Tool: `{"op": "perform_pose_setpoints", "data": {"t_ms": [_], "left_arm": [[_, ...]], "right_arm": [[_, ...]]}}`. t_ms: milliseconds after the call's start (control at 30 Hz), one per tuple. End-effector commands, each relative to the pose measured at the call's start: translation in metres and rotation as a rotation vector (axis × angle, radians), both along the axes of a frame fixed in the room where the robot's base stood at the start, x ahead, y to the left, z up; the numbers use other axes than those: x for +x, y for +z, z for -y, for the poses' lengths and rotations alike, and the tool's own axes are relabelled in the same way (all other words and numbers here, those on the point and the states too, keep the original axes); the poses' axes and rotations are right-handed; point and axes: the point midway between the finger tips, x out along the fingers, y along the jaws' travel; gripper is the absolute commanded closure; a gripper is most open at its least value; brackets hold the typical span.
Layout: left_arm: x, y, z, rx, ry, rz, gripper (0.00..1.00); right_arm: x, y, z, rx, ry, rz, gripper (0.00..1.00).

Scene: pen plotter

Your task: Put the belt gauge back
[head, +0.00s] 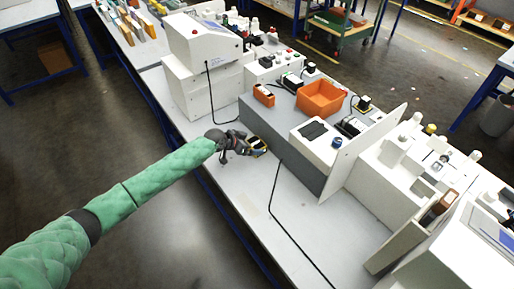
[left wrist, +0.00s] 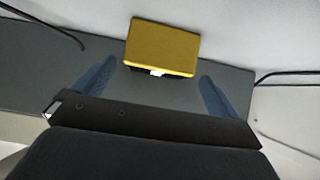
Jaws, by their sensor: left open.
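A yellow block with a dark underside (left wrist: 163,47), which looks like the belt gauge, sits just ahead of my left gripper (left wrist: 157,85) in the left wrist view. The gripper's two blue fingers are spread wide, with the block centred beyond their tips and apart from both. A small white bit shows at the block's near edge. In the head view my left gripper (head: 250,145) is at the front face of the long grey box, with the yellow block (head: 260,145) at its tips, partly hidden. My right gripper is not in view.
The grey box (head: 288,156) carries an orange bin (head: 320,98) and a white device (head: 318,143). A white upright panel (head: 360,152) stands to the right. A black cable (head: 271,205) runs over the white bench (head: 237,193).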

Motion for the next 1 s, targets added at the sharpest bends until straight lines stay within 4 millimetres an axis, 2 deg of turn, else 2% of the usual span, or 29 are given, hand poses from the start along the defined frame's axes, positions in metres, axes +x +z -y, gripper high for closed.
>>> {"op": "perform_pose_setpoints", "data": {"t_ms": [167,333,500,733,767,1000], "left_arm": [[0.005,-0.007,0.008,0.000,0.001,0.000,0.02],[0.013,-0.020,0.025,0.000,0.001,0.001,0.02],[0.022,-0.032,0.035,0.000,0.001,0.000,0.02],[0.023,-0.032,0.036,0.002,0.002,0.000,0.02],[0.023,-0.032,0.036,0.001,0.002,0.001,0.06],[0.023,-0.032,0.036,0.001,0.002,0.001,0.53]], "right_arm": [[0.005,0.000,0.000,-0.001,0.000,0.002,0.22],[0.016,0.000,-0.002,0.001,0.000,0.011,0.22],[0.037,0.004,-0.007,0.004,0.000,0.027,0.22],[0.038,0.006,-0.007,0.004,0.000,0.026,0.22],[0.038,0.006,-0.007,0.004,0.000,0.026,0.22],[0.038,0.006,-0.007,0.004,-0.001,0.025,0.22]]}}
